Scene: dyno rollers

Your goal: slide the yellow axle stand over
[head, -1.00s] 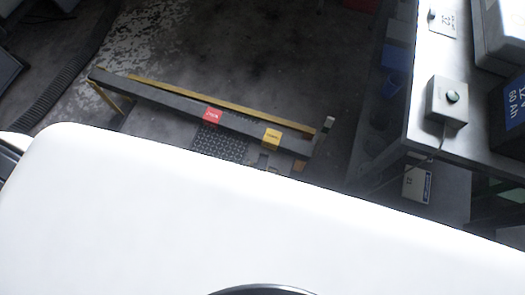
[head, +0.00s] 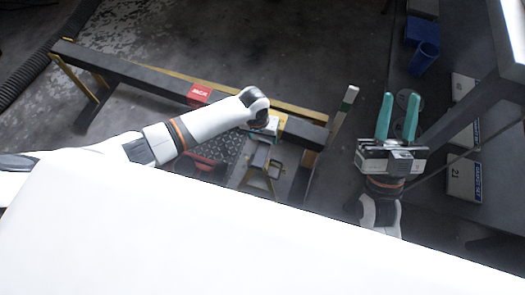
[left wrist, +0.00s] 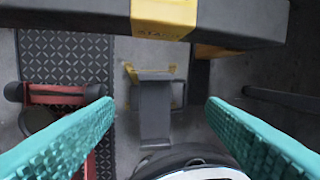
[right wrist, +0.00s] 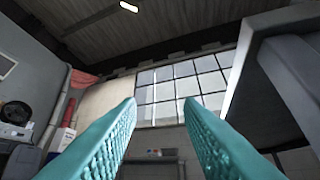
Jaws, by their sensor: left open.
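The yellow axle stand (head: 261,165) stands on the floor on the near side of a dark beam, partly hidden by my left arm in the head view. In the left wrist view its dark post and yellow edges (left wrist: 155,105) show between my fingers, farther down. My left gripper (left wrist: 160,102) is open and empty above it. In the head view that gripper's fingers are mostly hidden behind its wrist. My right gripper (head: 398,105) is open and empty, pointing up, well to the right; its teal fingers also show in the right wrist view (right wrist: 161,112).
The long dark beam (head: 135,75) crosses behind the stand, with a red block (head: 199,94) and a yellow block (left wrist: 165,14) on it. A red stand (left wrist: 62,95) is on a dark tread plate (left wrist: 70,50) to the left. A metal bench (head: 468,108) is at right.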

